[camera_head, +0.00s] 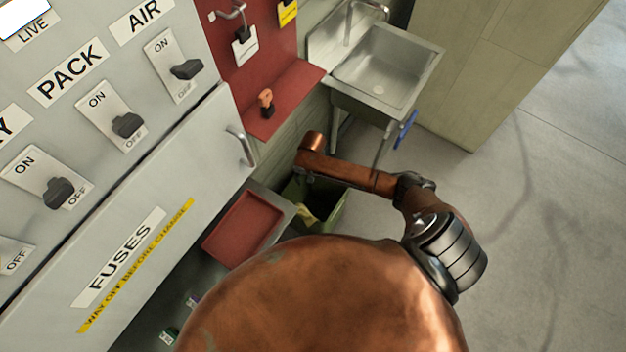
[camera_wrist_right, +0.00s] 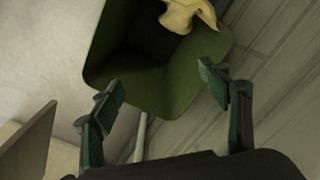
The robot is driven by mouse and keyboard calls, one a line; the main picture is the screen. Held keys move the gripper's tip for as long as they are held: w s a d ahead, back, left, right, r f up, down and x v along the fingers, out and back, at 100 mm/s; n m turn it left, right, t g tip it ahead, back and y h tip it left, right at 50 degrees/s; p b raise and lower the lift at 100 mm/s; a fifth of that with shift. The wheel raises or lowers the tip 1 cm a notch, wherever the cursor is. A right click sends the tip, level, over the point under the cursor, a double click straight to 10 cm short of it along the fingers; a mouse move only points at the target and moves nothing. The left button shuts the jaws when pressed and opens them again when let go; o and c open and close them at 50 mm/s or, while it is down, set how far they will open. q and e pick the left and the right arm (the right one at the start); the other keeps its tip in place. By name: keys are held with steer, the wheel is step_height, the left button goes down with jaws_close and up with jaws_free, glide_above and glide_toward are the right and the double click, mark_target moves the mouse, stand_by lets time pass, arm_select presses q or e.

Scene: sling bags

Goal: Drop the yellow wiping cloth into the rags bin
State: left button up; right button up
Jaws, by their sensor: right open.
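The green bin (camera_head: 330,213) stands on the floor below my right arm in the head view. It fills the upper middle of the right wrist view (camera_wrist_right: 135,75), its mouth facing the camera. The yellow cloth (camera_wrist_right: 188,14) shows against the bin's upper right part there, apart from my fingers. In the head view the cloth (camera_head: 306,212) shows within the bin's outline; its exact depth is unclear. My right gripper (camera_wrist_right: 163,92) is open and empty, with its fingers spread over the bin. My arm hides this gripper in the head view. My left gripper is out of view.
A red tray (camera_head: 243,228) lies on a grey surface left of the bin. A switch cabinet (camera_head: 130,190) fills the left. A red panel with a shelf (camera_head: 285,95) and a metal sink (camera_head: 380,70) stand behind. Floor on the right (camera_head: 540,210) is clear.

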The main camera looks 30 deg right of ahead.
step_height(320, 180, up, 10)
steer(key=shift+r, duration=0.15)
stand_by(0.6)
